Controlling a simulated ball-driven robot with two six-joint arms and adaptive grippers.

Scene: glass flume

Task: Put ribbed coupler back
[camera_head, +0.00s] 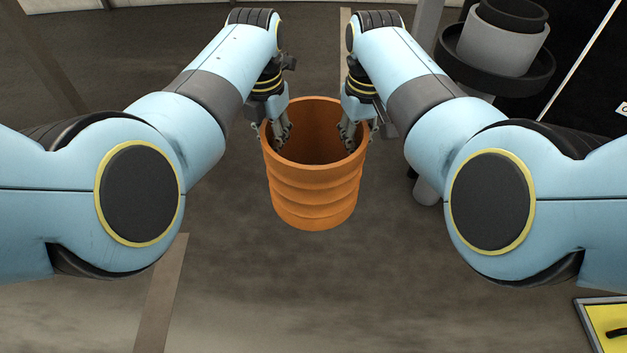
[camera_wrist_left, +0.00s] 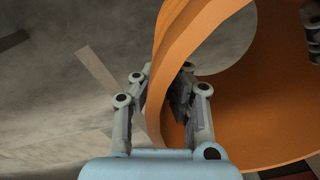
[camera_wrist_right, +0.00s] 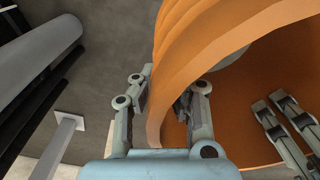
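The ribbed coupler (camera_head: 315,195) is a wide orange tube with ridged sides and an open top, upright between my arms in the head view. My left gripper (camera_head: 277,132) straddles the left side of its rim, one finger inside and one outside. The left wrist view shows the orange wall (camera_wrist_left: 162,75) between the fingers, which close on it. My right gripper (camera_head: 352,132) grips the right side of the rim the same way, and the right wrist view shows the wall (camera_wrist_right: 165,85) between its fingers. The coupler appears held above the floor; its underside is hidden.
A grey cylinder (camera_head: 495,48) with a black collar stands at the upper right, beside a dark panel (camera_head: 585,90). A yellow-topped surface (camera_head: 607,318) with a black item is at the lower right corner. The floor (camera_head: 300,290) in front of the coupler is clear.

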